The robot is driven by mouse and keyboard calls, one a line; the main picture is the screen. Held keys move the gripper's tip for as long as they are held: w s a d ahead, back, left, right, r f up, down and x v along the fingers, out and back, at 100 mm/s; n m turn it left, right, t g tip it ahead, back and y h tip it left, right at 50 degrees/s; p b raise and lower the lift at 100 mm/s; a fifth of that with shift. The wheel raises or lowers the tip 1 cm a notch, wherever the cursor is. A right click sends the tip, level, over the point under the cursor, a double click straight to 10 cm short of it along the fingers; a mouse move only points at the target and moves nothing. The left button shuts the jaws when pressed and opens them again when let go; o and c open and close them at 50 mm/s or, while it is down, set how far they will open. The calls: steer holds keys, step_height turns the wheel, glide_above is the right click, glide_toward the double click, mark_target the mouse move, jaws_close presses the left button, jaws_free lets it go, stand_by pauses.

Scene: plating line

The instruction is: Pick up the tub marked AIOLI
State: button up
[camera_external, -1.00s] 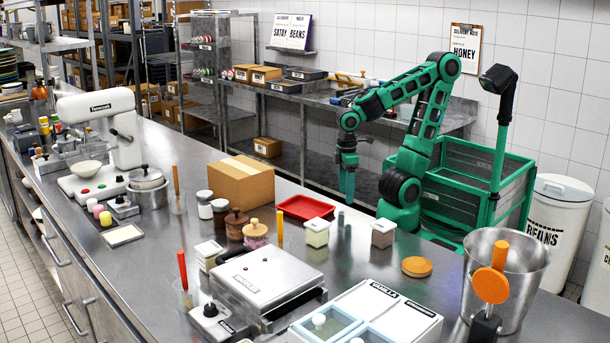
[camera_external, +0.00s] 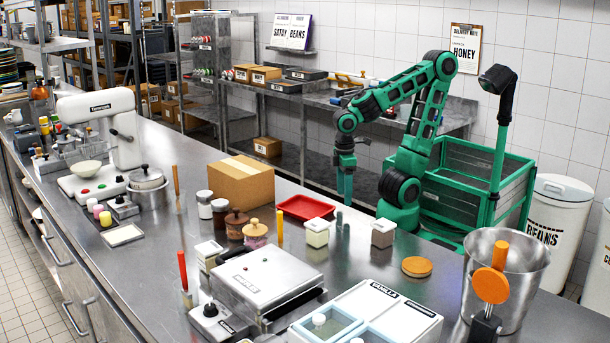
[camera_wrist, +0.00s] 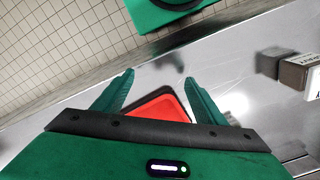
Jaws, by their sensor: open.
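Several small square tubs stand on the steel counter: a pale tub (camera_external: 316,233) right of the red tray, a grey-lidded tub (camera_external: 383,233) further right, and a pale tub (camera_external: 209,254) nearer the camera. I cannot read AIOLI on any of them. My gripper (camera_external: 346,188) hangs pointing down near the counter's far edge, between the first two tubs in the picture and behind them. In the wrist view my gripper (camera_wrist: 158,80) is open and empty, with the red tray showing between its fingers. A tub (camera_wrist: 295,70) with a partly visible, unreadable label is at the right edge there.
The red tray (camera_external: 290,204) and a cardboard box (camera_external: 240,170) lie left of my gripper. Lidded jars (camera_external: 236,221) stand nearer. An orange disc (camera_external: 417,266) and a metal bucket (camera_external: 527,275) are to the right. The counter around the grey-lidded tub is mostly clear.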

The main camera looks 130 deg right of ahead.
steer(key=shift+o, duration=0.5)
steer(key=shift+w+a+r+n, duration=0.15)
steer(key=shift+r+n, duration=0.65)
steer(key=w+a+r+n, duration=0.2)
steer(key=w+n, duration=0.3)
steer(key=w, duration=0.1)
steer(key=w+a+r+n, duration=0.2)
steer(key=w+r+n, duration=0.1)
steer(key=w+n, duration=0.3)
steer(key=n+y, duration=0.1)
steer(key=n, duration=1)
glide_toward(317, 223)
steer(key=shift+s+d+f, duration=0.2)
steer(key=shift+s+f, duration=0.4)
steer(key=shift+s, duration=0.1)
steer(key=shift+w+a+n+y, duration=0.2)
steer(key=shift+n+y, duration=0.1)
steer(key=shift+n, duration=0.1)
steer(key=shift+a+f, duration=0.1)
steer(key=shift+f, duration=0.3)
steer(key=f, duration=0.4)
steer(key=shift+a+f, duration=0.3)
steer(key=shift+w+a+f, duration=0.1)
steer(key=shift+w+f, duration=0.1)
steer(key=shift+f, duration=1.15)
steer(key=shift+w+a+f, duration=0.1)
steer(key=shift+w+f, duration=0.05)
steer(key=shift+f, duration=1.15)
